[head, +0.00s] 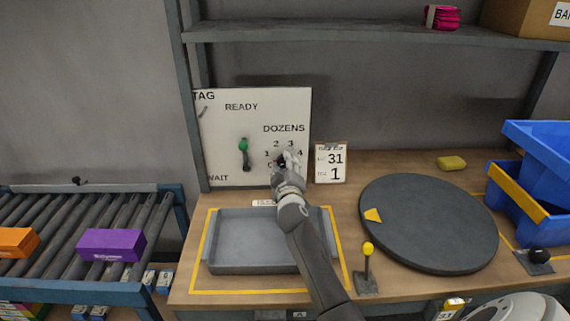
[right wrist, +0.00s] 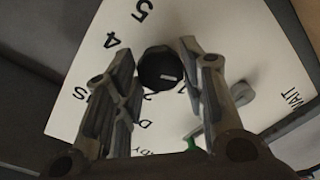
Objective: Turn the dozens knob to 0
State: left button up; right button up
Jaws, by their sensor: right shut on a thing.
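The dozens knob (right wrist: 158,68) is round and black with a short white mark, on a white board (head: 230,160) printed with DOZENS and a ring of digits. In the right wrist view its mark sits on the knob's lower right, roughly toward the 1; the exact setting is hard to tell. My right gripper (head: 284,161) reaches the board and is shut on the knob, one finger on each side. In the right wrist view the gripper (right wrist: 157,58) hides some digits; the 0 cannot be made out there. My left gripper is not in view.
A green-tipped lever (head: 244,148) is on the board, left of the knob. A card (head: 331,163) reading 31 and 1 stands to the right. Below are a grey tray (head: 240,267), a yellow-knobbed lever (head: 367,262) and a dark round turntable (head: 430,220).

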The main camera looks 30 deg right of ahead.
jog(key=shift+n+p, duration=0.35)
jog(key=shift+n, duration=0.75)
jog(key=o, duration=1)
jog(key=shift+s+a, duration=0.1)
jog(key=v, duration=1.1)
jog(key=shift+s+a+r, duration=0.1)
jog(key=shift+s+a, duration=0.1)
jog(key=shift+s, duration=0.15)
